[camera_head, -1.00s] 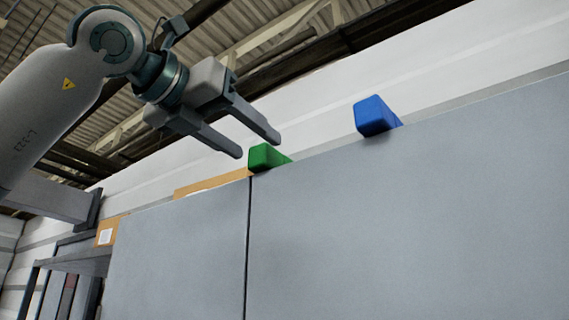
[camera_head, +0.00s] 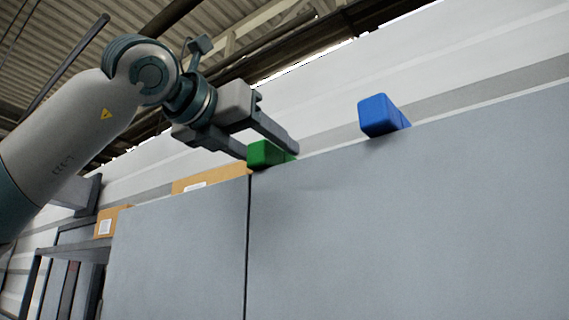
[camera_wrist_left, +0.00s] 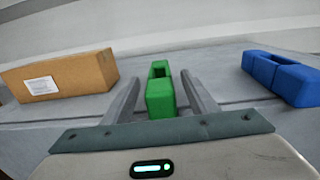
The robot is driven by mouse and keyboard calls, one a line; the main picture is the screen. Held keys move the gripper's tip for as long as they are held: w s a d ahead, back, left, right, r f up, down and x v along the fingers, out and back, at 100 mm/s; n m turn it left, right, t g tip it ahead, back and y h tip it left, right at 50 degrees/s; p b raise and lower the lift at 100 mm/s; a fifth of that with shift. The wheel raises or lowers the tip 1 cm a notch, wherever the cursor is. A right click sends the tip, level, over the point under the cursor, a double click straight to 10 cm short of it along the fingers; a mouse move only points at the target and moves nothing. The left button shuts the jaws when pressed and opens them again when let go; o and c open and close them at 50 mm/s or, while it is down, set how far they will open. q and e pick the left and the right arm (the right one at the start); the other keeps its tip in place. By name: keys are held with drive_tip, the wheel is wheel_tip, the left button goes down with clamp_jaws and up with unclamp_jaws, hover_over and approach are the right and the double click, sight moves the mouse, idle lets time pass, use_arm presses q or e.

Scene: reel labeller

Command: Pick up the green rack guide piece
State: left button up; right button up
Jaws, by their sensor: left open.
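The green rack guide piece (camera_head: 262,153) sits on the top edge of the grey panels, close to the seam between them. In the left wrist view the green piece (camera_wrist_left: 160,92) lies between the two fingers, with a slot in its top. My left gripper (camera_head: 270,150) is open, with one finger on each side of the green piece. In the left wrist view the gripper (camera_wrist_left: 168,90) shows a gap between each finger and the piece. My right gripper is not in view.
A blue guide piece (camera_head: 380,115) sits farther right on the same top edge; it also shows in the left wrist view (camera_wrist_left: 282,76). A cardboard box (camera_wrist_left: 62,75) with a white label lies to the left of the fingers. Grey panels (camera_head: 380,220) fill the front below.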

use_arm(q)
drive_tip(key=p+x, duration=0.2)
drive_tip(key=x, duration=0.1)
drive_tip(key=shift+r, duration=0.25)
drive_tip(key=shift+w+d+f, duration=0.15)
drive_tip(key=shift+w+d, duration=0.05)
drive_tip(key=shift+w, duration=0.15)
drive_tip(key=shift+s, duration=0.1)
drive_tip(key=c, duration=1.3)
